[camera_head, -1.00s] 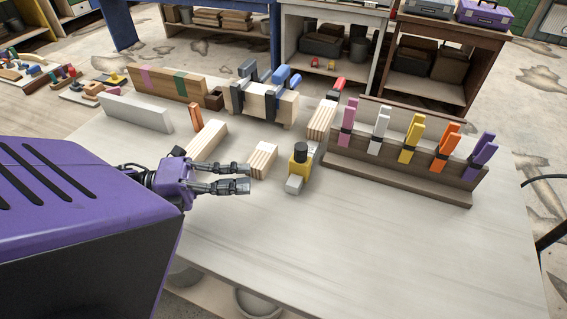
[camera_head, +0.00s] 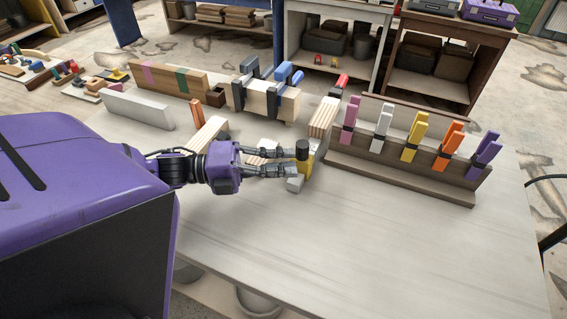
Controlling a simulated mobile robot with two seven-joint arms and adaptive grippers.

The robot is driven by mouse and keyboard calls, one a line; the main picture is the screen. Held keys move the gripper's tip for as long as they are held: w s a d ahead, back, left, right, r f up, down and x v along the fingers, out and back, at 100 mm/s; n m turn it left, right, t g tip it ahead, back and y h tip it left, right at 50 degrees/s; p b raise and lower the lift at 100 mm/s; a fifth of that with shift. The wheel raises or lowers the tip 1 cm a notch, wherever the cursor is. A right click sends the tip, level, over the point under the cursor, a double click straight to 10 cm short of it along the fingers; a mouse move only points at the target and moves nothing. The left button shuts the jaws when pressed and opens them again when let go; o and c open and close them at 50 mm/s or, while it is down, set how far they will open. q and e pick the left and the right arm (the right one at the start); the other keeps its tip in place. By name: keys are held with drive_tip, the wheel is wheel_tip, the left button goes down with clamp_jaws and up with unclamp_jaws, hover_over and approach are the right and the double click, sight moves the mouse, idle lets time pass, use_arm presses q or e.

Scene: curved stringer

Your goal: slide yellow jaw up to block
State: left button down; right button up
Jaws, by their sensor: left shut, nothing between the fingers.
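The yellow jaw (camera_head: 308,165), with a black round knob (camera_head: 302,149) and a grey end piece (camera_head: 295,184), sits in the middle of the table. My left gripper (camera_head: 295,164) reaches it from the left, its fingertips at the jaw's left side. Whether they touch it I cannot tell. The gripper is shut and holds nothing. A short striped wooden block (camera_head: 257,158) lies just left of the jaw, partly hidden behind the gripper. My right gripper is not in view.
A wooden rack (camera_head: 400,172) with several coloured clamps stands at the right. Behind are a clamped wooden assembly (camera_head: 262,102), a striped block (camera_head: 324,117) and a white board (camera_head: 136,108). The front of the table (camera_head: 350,240) is clear.

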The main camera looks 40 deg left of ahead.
use_arm(q)
drive_tip(key=w, duration=0.2)
drive_tip(key=w+a+b, duration=0.1)
drive_tip(key=w, duration=0.1)
drive_tip(key=w+b, duration=0.1)
drive_tip(key=w, duration=0.1)
drive_tip(key=shift+w+a+f, duration=0.1)
drive_tip(key=shift+a+f, duration=0.15)
drive_tip(key=shift+w+a, duration=0.1)
drive_tip(key=shift+w, duration=0.25)
drive_tip(key=shift+r, duration=0.2)
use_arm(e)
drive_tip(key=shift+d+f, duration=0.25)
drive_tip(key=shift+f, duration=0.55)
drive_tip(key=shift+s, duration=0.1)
